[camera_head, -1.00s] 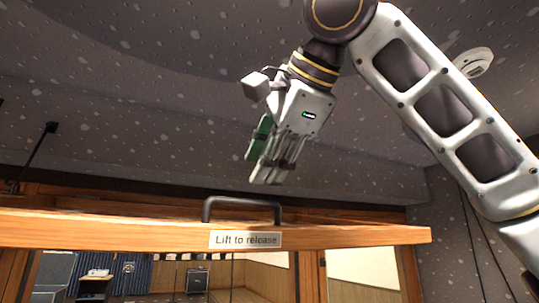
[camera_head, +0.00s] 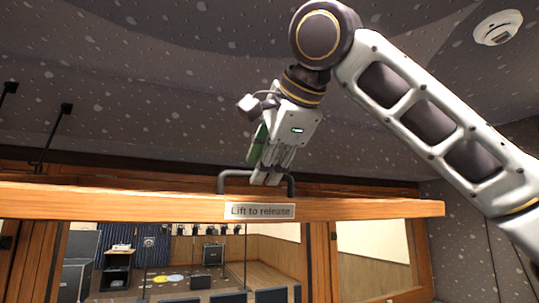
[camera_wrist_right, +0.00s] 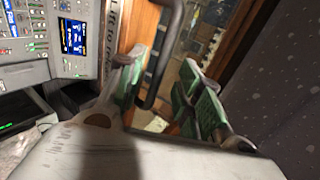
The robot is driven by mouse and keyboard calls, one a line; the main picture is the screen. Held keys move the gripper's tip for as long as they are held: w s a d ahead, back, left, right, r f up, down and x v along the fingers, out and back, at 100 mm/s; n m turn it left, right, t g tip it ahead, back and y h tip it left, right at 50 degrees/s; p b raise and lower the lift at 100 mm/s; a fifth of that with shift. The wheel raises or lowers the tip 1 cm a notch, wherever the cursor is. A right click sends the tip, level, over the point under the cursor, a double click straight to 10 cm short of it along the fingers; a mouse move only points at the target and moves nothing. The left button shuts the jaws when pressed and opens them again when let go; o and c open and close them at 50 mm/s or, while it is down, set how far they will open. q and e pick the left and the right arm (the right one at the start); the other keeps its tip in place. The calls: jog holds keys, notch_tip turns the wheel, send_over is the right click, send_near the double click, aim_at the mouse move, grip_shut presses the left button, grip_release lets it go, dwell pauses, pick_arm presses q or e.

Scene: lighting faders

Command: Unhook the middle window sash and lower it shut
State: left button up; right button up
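The window sash (camera_head: 370,208) is a wooden frame held up and open, its near rail spanning the head view. A "Lift to release" label (camera_head: 260,211) is on that rail. A dark bar handle (camera_head: 222,185) stands on the sash behind the label. My right gripper (camera_head: 265,178) is at the handle, its fingers overlapping the bar. In the right wrist view the handle (camera_wrist_right: 170,45) lies between the two green-padded fingers (camera_wrist_right: 165,95), which are apart. Contact cannot be told. The hook holding this sash is not clearly visible. My left gripper is out of view.
Dark stay rods (camera_head: 65,108) hang from the speckled ceiling at left. A ceiling detector (camera_head: 498,28) is at upper right. Through the window a room with stage gear (camera_head: 118,265) shows. A control console (camera_wrist_right: 70,40) lies below in the wrist view.

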jog(key=shift+b+x, duration=0.3)
jog(key=shift+x, duration=1.5)
grip_shut()
dwell(0.5)
